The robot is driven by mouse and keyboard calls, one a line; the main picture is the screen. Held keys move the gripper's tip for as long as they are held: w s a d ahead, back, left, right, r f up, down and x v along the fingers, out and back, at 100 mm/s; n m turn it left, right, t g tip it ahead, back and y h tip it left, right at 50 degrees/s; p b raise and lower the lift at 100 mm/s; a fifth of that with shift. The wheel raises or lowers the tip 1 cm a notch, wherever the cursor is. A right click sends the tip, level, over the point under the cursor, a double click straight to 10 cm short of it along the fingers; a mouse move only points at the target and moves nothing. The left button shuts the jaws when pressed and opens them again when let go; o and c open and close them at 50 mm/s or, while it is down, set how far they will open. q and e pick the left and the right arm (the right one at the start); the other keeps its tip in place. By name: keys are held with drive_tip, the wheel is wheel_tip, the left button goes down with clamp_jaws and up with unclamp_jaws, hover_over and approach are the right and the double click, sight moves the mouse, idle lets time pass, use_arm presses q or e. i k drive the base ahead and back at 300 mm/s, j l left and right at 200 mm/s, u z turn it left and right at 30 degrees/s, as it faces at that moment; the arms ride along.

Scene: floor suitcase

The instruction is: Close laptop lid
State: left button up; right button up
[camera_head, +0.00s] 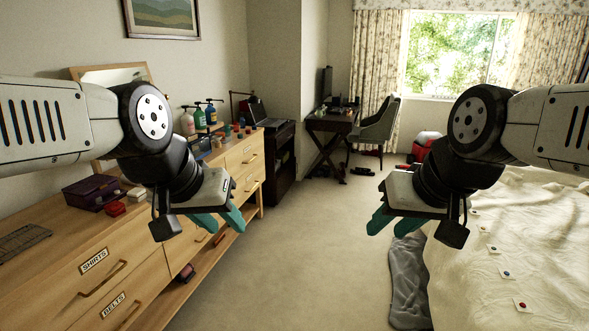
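An open laptop (271,122) sits on a dark cabinet (281,155) beyond the far end of the wooden dresser. Its lid stands raised, leaning back at the left of its base. My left gripper (222,222) hangs in front of the dresser, nearer to me than the laptop, with its teal fingers apart and nothing between them. My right gripper (393,223) hangs over the floor by the bed, well to the right of the laptop, also open and empty. Neither gripper touches the laptop.
A bed (520,250) fills the right. A desk (332,127) and chair (377,127) stand at the back. The carpet (300,250) between is clear.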

sight(258, 112)
drive_tip(key=i, duration=2.75)
drive_tip(key=i+l+u, duration=0.1)
drive_tip(key=i, duration=1.3)
drive_tip(key=i+l+u, duration=0.1)
drive_tip(key=i+u, duration=0.2)
drive_tip(key=i, duration=0.25)
drive_tip(key=i+l+u, duration=0.3)
drive_tip(key=i, duration=0.25)
drive_tip(key=i+l+u, duration=0.3)
drive_tip(key=i, duration=0.7)
drive_tip(key=i+l+u, duration=0.1)
drive_tip(key=u, duration=0.3)
drive_tip(key=l+u, duration=0.45)
drive_tip(key=i+l+u, duration=0.1)
drive_tip(key=u, duration=0.3)
